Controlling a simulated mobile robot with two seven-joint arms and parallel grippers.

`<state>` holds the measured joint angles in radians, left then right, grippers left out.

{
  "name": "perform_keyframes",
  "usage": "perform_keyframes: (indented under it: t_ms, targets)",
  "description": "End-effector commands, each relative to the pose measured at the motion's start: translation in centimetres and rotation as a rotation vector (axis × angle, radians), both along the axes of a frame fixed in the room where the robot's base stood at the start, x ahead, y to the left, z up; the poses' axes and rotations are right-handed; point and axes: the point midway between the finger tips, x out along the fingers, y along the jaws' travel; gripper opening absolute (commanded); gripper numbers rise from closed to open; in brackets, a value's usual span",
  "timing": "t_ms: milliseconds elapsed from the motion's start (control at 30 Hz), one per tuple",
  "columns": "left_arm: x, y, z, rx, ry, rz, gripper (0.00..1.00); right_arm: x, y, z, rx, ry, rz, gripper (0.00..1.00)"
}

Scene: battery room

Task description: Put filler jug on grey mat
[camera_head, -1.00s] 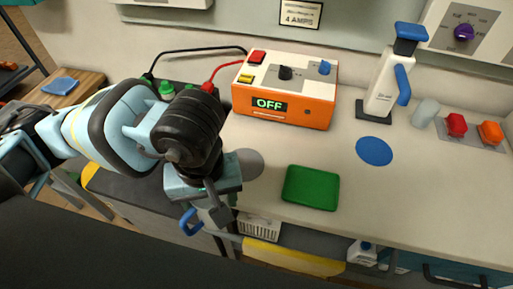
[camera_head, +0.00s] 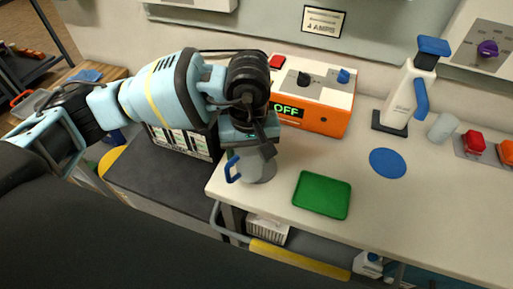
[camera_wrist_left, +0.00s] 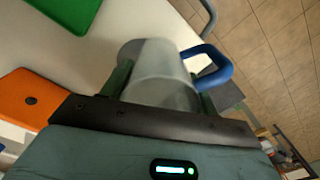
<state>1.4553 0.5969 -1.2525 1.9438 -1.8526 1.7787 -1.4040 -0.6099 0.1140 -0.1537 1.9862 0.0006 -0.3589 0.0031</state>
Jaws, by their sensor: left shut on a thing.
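The filler jug (camera_head: 252,166) is a translucent grey cup with a blue handle (camera_head: 232,169). My left gripper (camera_head: 258,148) is shut on it from above, near the left end of the bench. In the left wrist view the jug (camera_wrist_left: 162,75) sits between the two fingers, its blue handle (camera_wrist_left: 212,66) to the right. The round grey mat (camera_wrist_left: 128,52) shows partly beside and behind the jug there; the jug hides the rest. The jug looks upright and over the mat; I cannot tell whether it touches it. My right gripper is not in view.
A green tray (camera_head: 322,194) and a blue round mat (camera_head: 388,162) lie on the pale bench (camera_head: 365,210). The orange charger box (camera_head: 325,118) reads OFF close behind my gripper. A white bottle with a blue handle (camera_head: 405,97) stands farther right. The bench's front edge is near.

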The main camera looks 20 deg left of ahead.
Motion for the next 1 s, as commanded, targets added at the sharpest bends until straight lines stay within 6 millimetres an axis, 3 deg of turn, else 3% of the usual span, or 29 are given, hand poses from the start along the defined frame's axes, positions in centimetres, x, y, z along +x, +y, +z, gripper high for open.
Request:
perform_keyframes:
  t_ms: [100, 300, 567, 867, 1000]
  targets:
    - [2.2, -0.1, -0.1, 0.0, 0.0, 0.002, 0.36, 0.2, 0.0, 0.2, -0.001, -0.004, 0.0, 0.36]
    - [4.4, -0.2, -0.4, -0.001, 0.0, 0.001, 0.36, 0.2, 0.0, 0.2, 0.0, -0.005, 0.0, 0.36]
    - [4.8, -0.2, -0.6, 0.0, 0.001, -0.001, 0.36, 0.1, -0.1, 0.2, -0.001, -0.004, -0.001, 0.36]
    - [4.7, -0.2, -3.7, 0.0, 0.001, 0.0, 0.36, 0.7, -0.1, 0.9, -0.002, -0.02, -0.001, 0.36]
    - [4.7, -0.2, -3.9, -0.001, 0.0, -0.001, 0.36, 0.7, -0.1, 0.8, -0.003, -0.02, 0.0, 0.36]
